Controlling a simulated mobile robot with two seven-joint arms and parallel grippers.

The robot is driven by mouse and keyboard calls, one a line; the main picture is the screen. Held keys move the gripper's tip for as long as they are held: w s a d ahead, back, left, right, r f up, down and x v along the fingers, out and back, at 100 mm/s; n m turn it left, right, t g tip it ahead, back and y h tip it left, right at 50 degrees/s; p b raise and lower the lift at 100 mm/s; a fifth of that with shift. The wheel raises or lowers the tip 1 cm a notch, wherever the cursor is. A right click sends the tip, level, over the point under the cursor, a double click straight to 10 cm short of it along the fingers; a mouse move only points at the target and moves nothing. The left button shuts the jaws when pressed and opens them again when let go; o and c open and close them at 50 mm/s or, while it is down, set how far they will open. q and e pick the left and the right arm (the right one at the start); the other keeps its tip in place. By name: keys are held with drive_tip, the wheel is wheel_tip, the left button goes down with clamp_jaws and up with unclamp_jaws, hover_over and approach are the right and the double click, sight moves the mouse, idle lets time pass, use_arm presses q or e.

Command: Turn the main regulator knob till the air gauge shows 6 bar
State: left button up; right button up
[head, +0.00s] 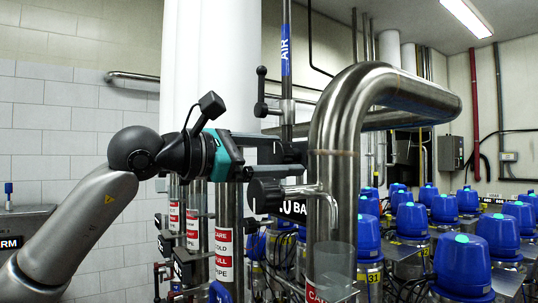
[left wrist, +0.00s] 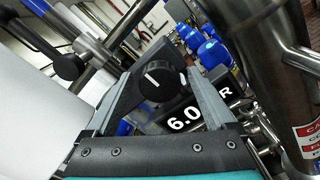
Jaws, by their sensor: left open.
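The main regulator knob (left wrist: 159,80) is a dark round knob with a white pointer line, seen face-on in the left wrist view. In the head view the dark knob (head: 290,152) is partly hidden by the gripper. The air gauge (left wrist: 188,121) below it reads 6.0 in white digits, with its unit partly covered by a finger. In the head view the gauge (head: 292,208) shows only in part behind the steel pipe. My left gripper (left wrist: 162,88) is open, its fingers on either side of the knob; I cannot tell whether they touch it. My right gripper is out of view.
A thick bent steel pipe (head: 336,150) stands close to the right of the gripper. A black-knobbed lever (head: 262,88) rises above it, and a dark cylinder (head: 266,195) on a thin steel pipe lies just below. Several blue-capped valves (head: 463,262) fill the right side.

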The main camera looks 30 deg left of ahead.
use_arm(q)
drive_tip(key=shift+s+a+f+b, duration=0.1)
drive_tip(key=shift+s+a+b, duration=0.15)
drive_tip(key=shift+s+b, duration=0.2)
drive_tip(key=b+v, duration=0.8)
drive_tip(key=v, duration=0.6)
drive_tip(key=shift+s, duration=0.15)
